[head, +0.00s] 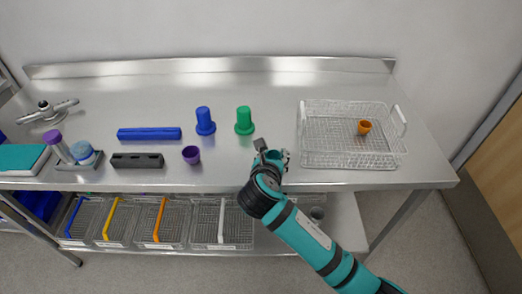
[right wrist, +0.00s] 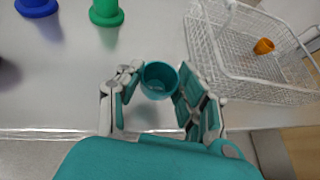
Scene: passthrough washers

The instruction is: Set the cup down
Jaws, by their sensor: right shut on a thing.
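A teal cup (right wrist: 158,80) is held between the fingers of my right gripper (right wrist: 160,86), its open top facing the wrist camera. In the head view my right gripper (head: 271,154) is over the front part of the steel table (head: 230,174), left of the wire basket; the cup there is mostly hidden by the fingers. I cannot tell whether the cup's base touches the table. My left gripper is not in view.
The wire basket (head: 318,163) holds an orange cup (head: 364,127) and also shows in the right wrist view (right wrist: 222,70). A green peg-like part (head: 244,121), a blue one (head: 205,121) and a purple cup (head: 191,155) stand left of the gripper.

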